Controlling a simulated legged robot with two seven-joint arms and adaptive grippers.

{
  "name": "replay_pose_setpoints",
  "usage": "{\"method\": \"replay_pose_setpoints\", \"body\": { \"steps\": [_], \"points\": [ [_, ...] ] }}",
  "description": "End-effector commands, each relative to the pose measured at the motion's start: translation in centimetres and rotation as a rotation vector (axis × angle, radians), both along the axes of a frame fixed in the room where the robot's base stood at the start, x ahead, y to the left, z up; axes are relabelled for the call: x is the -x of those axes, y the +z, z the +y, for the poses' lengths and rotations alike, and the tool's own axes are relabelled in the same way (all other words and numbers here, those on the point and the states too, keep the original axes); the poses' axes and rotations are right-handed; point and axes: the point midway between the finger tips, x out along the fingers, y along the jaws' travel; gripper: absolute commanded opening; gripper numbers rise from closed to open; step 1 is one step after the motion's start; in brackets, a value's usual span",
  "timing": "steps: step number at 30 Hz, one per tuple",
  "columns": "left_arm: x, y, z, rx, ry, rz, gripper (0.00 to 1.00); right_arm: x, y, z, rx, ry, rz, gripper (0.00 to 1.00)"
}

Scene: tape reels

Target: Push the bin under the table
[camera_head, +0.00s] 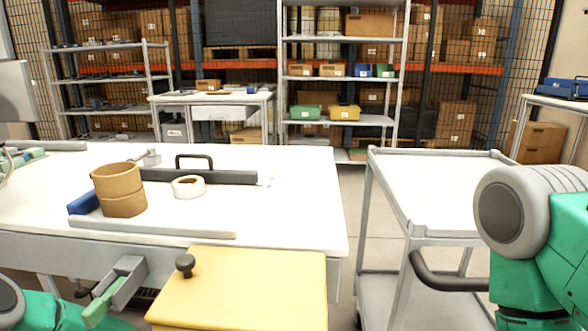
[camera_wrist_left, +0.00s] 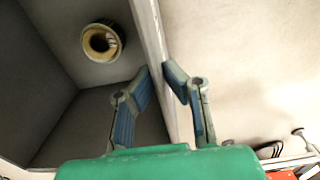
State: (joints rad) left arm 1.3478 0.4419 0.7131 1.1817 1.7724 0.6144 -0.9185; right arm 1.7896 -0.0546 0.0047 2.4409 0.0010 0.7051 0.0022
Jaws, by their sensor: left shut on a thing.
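In the left wrist view, a grey bin (camera_wrist_left: 150,35) has its wall running between the fingers of my left gripper (camera_wrist_left: 158,76), which is shut on that wall. A round tape reel (camera_wrist_left: 101,41) with a tan core lies inside the bin. In the head view, the work table (camera_head: 290,213) has a white top and stands ahead to the left. Part of my left arm shows at the lower left, near the table's front edge. The bin cannot be made out clearly there. My right arm shows at the right, but its gripper is out of view.
A yellow box with a dark knob (camera_head: 247,291) stands before the table. A cardboard-coloured reel (camera_head: 119,190) and a white tape roll (camera_head: 188,187) lie on the tabletop. A grey cart (camera_head: 440,190) stands to the right. A floor gap lies between cart and table.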

Motion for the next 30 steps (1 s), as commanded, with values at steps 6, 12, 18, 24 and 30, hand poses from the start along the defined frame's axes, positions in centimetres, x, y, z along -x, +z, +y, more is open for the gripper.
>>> {"method": "replay_pose_setpoints", "body": {
  "steps": [6,12,18,24,30],
  "points": [
    [0.1,0.0,0.0,0.000,0.001,0.001,0.00,0.0,0.0,0.0,0.000,0.000,0.000,0.40],
    [-0.5,-0.2,-0.2,0.002,0.003,-0.001,0.00,0.0,-0.8,0.0,0.000,0.000,0.000,0.40],
    [-1.3,-0.1,-0.3,0.002,0.001,-0.003,0.00,0.0,-0.9,0.0,0.000,0.000,0.001,0.40],
    [-2.1,0.0,-0.4,0.001,0.000,-0.004,0.00,0.0,-0.9,0.0,0.000,0.000,0.000,0.40],
    [-2.9,0.0,-0.6,0.001,0.001,-0.005,0.00,0.0,-0.9,0.0,0.000,0.000,0.000,0.40]
  ]
}}
